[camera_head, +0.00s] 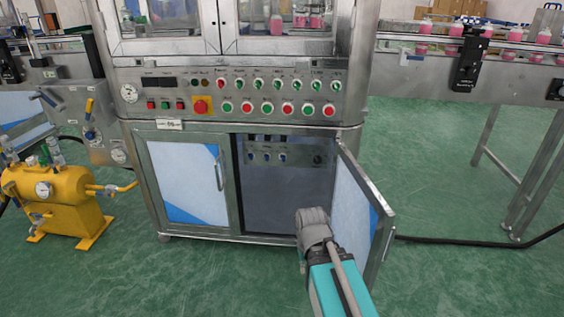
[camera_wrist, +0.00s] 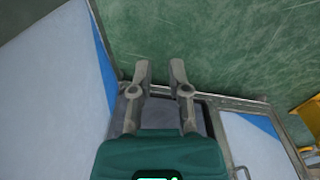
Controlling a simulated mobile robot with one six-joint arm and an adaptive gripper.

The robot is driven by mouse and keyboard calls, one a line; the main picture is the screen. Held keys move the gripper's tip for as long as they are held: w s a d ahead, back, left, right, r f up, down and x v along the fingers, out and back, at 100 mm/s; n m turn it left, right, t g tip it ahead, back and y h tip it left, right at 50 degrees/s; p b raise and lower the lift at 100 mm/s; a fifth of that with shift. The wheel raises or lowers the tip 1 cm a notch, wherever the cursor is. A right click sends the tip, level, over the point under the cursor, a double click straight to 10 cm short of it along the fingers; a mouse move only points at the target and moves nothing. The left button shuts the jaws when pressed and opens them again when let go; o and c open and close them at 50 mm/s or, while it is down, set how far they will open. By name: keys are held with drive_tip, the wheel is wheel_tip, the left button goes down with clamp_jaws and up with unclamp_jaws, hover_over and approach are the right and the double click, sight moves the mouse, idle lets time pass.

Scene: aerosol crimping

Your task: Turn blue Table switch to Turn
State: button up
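Several small knobs, some of them blue (camera_head: 283,157), sit on a panel (camera_head: 292,150) inside the open lower right compartment of the machine. The labels are too small to read, so I cannot tell which knob is the Table switch or how it is set. My gripper is in front of the compartment, low and beside the open door; its fingertips are hidden in the head view. In the wrist view my gripper (camera_wrist: 160,70) has its two fingers apart with nothing between them. No knob shows in the wrist view.
The right cabinet door (camera_head: 362,205) stands open, close to my arm on its right; the left door (camera_head: 185,180) is closed. A button panel (camera_head: 265,92) lies above. A yellow tank (camera_head: 55,200) stands at left, a conveyor (camera_head: 500,58) at right. Green floor in front is clear.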

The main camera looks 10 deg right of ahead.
drive_tip(key=o, duration=0.6)
drive_tip(key=shift+n+t+h, duration=0.6)
drive_tip(key=shift+h, duration=0.2)
drive_tip(key=w, duration=0.1)
drive_tip(key=w+d+b, duration=0.1)
drive_tip(key=w+d+f, duration=0.1)
drive_tip(key=w, duration=0.1)
drive_tip(key=shift+d, duration=0.1)
drive_tip(key=shift+c, duration=0.2)
drive_tip(key=w+d+n+t+h+b, duration=0.2)
drive_tip(key=w, duration=0.3)
drive_tip(key=n+t+b, duration=0.7)
drive_tip(key=n+t, duration=0.7)
drive_tip(key=n, duration=0.7)
approach(282, 160)
drive_tip(key=a+v, duration=0.1)
drive_tip(key=v, duration=0.3)
drive_tip(key=shift+w+d+f+h, duration=0.15)
drive_tip(key=shift+w+d+h, duration=0.1)
drive_tip(key=shift+h, duration=0.15)
drive_tip(key=x, duration=1.3)
drive_tip(key=shift+w+d, duration=0.15)
drive_tip(key=shift+w, duration=0.2)
